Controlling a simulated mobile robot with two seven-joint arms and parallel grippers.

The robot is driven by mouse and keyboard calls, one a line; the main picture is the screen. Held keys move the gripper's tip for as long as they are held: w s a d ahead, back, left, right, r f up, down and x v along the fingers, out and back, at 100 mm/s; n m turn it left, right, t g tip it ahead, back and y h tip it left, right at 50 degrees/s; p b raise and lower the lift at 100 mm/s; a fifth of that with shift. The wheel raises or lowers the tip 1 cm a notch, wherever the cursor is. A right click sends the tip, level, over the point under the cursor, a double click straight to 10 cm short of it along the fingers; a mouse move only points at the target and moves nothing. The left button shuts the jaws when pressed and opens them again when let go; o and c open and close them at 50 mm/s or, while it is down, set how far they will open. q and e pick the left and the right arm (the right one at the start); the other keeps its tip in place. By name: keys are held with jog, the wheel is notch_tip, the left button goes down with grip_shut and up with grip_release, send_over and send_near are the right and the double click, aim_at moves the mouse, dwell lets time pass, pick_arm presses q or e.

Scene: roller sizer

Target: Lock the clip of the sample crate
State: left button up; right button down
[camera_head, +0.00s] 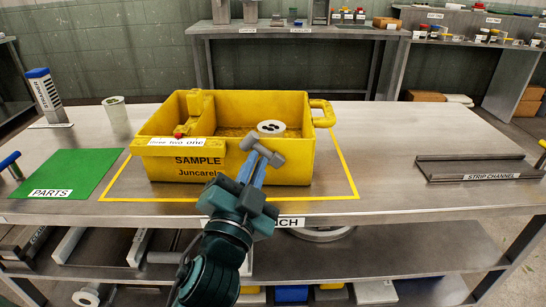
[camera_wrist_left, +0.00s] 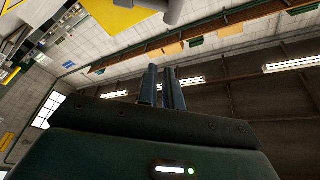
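The yellow sample crate (camera_head: 215,172) stands on the bench inside a yellow taped outline, with its open top up. A grey T-shaped piece (camera_head: 270,154) sits at its front wall and looks like the clip; whether it is locked I cannot tell. My left gripper (camera_head: 252,172) points up at the crate front just below this piece; contact is unclear. In the left wrist view the two fingers (camera_wrist_left: 162,86) stand close together with a narrow empty gap. A grey rod end (camera_wrist_left: 173,10) and a yellow surface lie beyond their tips. My right gripper is not in view.
A green PARTS mat (camera_head: 75,170), a white cup (camera_head: 115,115) and a numbered stand (camera_head: 47,98) are to the left. A strip channel (camera_head: 478,168) lies right. The bench between crate and channel is clear.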

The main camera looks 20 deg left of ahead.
aim_at(257, 140)
pick_arm(q)
jog(key=shift+w+r, duration=0.15)
jog(key=shift+r, duration=0.15)
grip_shut()
jog(key=w, duration=0.3)
jog(key=w+a, duration=0.1)
jog(key=w, duration=0.2)
jog(key=w+a, duration=0.1)
jog(key=w, duration=0.1)
jog(key=shift+w+f+p, duration=0.15)
jog(key=shift+w+p, duration=0.2)
jog(key=shift+w, duration=0.05)
jog(key=shift+a+f, duration=0.2)
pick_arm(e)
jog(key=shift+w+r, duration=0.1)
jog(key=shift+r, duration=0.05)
